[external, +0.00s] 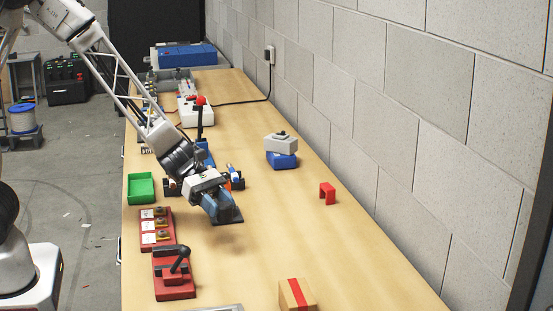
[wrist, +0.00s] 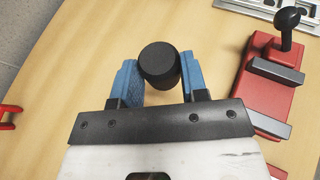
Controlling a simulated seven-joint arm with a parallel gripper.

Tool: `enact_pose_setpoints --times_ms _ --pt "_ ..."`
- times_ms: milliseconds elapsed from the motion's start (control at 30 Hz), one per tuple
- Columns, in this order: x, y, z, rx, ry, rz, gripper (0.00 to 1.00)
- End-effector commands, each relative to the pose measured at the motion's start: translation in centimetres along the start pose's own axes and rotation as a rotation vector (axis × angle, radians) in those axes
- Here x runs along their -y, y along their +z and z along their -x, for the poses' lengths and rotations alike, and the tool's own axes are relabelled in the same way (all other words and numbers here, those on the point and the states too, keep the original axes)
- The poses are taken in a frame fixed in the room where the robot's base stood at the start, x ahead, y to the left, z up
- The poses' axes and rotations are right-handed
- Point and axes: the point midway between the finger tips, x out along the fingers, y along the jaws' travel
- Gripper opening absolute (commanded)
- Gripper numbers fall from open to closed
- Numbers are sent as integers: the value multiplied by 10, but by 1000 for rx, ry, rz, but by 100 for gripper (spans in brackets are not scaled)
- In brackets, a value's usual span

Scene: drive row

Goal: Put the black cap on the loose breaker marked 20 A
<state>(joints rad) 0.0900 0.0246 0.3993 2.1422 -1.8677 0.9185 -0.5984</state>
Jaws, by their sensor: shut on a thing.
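My gripper (external: 222,212) is low over the middle of the table, right of the red rack. In the wrist view its blue fingers (wrist: 159,80) are shut on a round black piece (wrist: 159,62), which looks like the black cap. In the external view the fingers hide most of this piece. Several small parts with white labels sit in the red rack (external: 172,212) at the table's left edge. Their markings are too small to read, so I cannot tell which breaker is marked 20 A.
A red fixture with a black lever (external: 174,290) stands in front of the rack; it also shows in the wrist view (wrist: 262,90). A green tray (external: 141,188) lies behind the rack.

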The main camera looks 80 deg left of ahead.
Motion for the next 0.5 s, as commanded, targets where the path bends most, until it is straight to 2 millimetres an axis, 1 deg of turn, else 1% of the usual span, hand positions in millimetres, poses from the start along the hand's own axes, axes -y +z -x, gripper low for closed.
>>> enact_pose_setpoints --times_ms 333,500 --pt "-1 0 0 0 0 0 18" --pt "-11 2 2 1 3 2 18"
